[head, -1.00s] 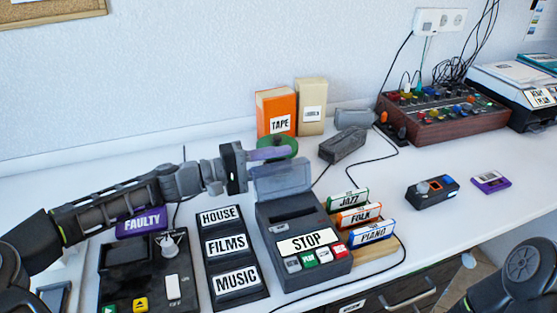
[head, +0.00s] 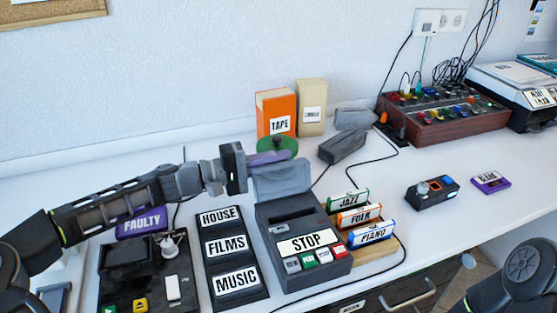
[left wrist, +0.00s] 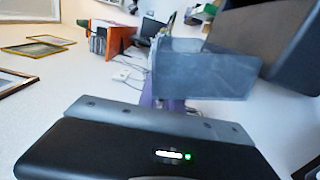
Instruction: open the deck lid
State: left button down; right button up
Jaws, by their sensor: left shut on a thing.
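The deck (head: 326,273) is a dark grey box in the head view, with a STOP label and a row of coloured buttons. Its grey lid (head: 283,180) stands raised at the back of the deck, and the dark bay beneath it shows. My left gripper (head: 268,158) comes in from the left at the lid's top edge and is shut on the lid. In the left wrist view the lid (left wrist: 205,68) is a grey panel in front of the purple fingers, which it partly hides. My right gripper is out of view.
Labelled cartridges (head: 372,233) stand right of the deck. The HOUSE, FILMS and MUSIC panel (head: 233,247) and a black FAULTY unit (head: 190,262) lie left. A cable runs along the front right.

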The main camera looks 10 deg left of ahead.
aim_at(282, 162)
pick_arm(q)
jog(key=shift+f, duration=0.2)
dwell(0.5)
jog(key=s+r+m, duration=0.1)
jog(key=m, duration=0.1)
jog(key=s+d+r+m, duration=0.1)
jog(key=m, duration=0.1)
jog(key=shift+d, duration=0.15)
jog(key=c, duration=1.8)
grip_release()
jog(key=shift+c, duration=0.2)
jog(key=shift+o, duration=1.4)
jog(key=shift+r, duration=0.15)
